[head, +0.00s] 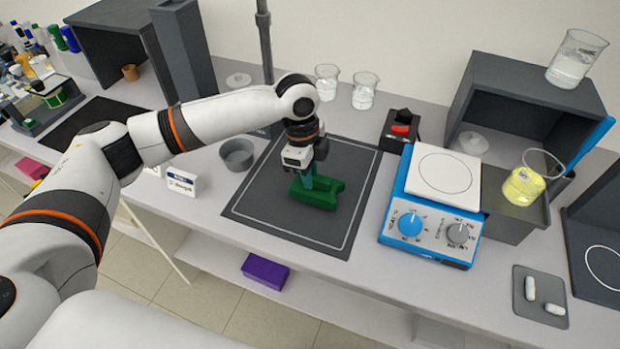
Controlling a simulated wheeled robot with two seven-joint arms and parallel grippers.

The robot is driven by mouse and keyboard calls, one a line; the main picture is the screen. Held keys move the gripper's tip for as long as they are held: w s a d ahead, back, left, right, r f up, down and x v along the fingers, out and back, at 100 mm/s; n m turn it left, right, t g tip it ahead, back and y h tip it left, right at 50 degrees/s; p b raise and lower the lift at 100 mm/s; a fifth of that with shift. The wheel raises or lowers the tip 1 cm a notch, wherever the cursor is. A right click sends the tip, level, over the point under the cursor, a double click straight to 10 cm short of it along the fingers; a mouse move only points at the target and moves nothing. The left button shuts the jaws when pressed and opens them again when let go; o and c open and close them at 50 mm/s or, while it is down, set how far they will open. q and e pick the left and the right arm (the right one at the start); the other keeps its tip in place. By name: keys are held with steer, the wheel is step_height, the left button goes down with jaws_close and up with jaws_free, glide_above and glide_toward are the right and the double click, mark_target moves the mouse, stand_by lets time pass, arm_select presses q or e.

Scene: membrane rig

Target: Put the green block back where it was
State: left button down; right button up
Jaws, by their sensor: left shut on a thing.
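The green block (318,196) is on or just above the dark grey mat (262,217) with a pale outline, in the middle of the head view. My left gripper (306,181) points down from above and is shut on the green block, at its left part. I cannot tell whether the block touches the mat. The fingertips are partly hidden against the block. My right gripper is not in view.
A blue hotplate (429,228) stands right of the mat, with a black box with a red switch (399,130) behind it. A grey bowl (237,153) and a small white labelled box (183,182) are left. Beakers (364,92) stand behind. A purple block (265,271) lies on the lower shelf.

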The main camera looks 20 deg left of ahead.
arm_select(q)
step_height(320, 180, down, 2)
steer(key=shift+f, duration=0.2)
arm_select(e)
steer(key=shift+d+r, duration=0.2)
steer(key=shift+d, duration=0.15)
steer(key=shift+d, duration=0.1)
arm_select(q)
steer(key=c, duration=1.3)
jaws_free()
steer(key=shift+f, duration=0.15)
steer(key=r, duration=0.4)
steer(key=a+r+b, duration=0.1)
steer(key=r, duration=0.7)
steer(key=shift+a+r+b, duration=0.1)
steer(key=shift+a+b, duration=0.05)
steer(key=shift+b, duration=0.2)
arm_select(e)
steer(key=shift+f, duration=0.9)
